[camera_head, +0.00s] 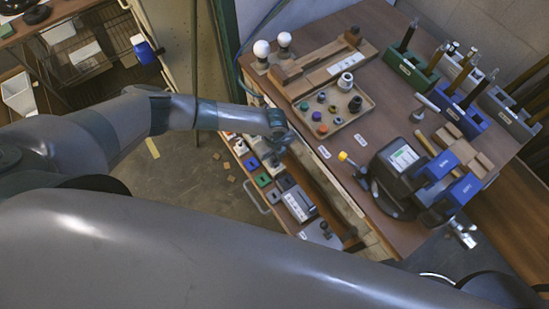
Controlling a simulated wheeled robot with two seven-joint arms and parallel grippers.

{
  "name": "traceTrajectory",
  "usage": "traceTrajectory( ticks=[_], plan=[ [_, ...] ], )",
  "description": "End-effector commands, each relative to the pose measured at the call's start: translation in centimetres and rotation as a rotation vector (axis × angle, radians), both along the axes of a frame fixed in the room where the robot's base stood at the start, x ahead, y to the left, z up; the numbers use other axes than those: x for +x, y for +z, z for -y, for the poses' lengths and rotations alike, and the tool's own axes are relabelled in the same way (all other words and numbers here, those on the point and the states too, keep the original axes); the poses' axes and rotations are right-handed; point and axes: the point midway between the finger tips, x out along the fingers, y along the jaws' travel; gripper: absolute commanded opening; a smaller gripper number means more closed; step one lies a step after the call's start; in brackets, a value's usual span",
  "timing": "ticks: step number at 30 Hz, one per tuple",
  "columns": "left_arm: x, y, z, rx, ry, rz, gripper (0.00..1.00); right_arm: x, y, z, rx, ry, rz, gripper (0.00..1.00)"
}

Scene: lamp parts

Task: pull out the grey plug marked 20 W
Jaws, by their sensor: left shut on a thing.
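My left gripper (276,150) is at the end of the arm from the left, beside the front edge of the workbench. It is shut on a small grey thing, which looks like a grey plug mostly hidden by the fingers; no 20 W marking can be read. My right gripper is not in view.
The workbench (385,110) holds a tray (356,118) of small coloured parts, two white bulbs (262,49) and a black device with blue parts (400,165). Coloured racks stand at the far right. A grey box (298,203) is on the ledge. Floor (190,190) is mostly clear at left.

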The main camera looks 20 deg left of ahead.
Motion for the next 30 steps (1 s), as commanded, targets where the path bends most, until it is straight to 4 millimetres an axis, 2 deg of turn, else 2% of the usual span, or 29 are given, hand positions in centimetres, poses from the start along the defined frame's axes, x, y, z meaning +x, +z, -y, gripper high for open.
traceTrajectory(
  ticks=[30],
  plan=[
    [0.23,0.99,0.01,-0.001,0.001,0.003,0.0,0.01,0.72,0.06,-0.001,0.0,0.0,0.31]
  ],
)
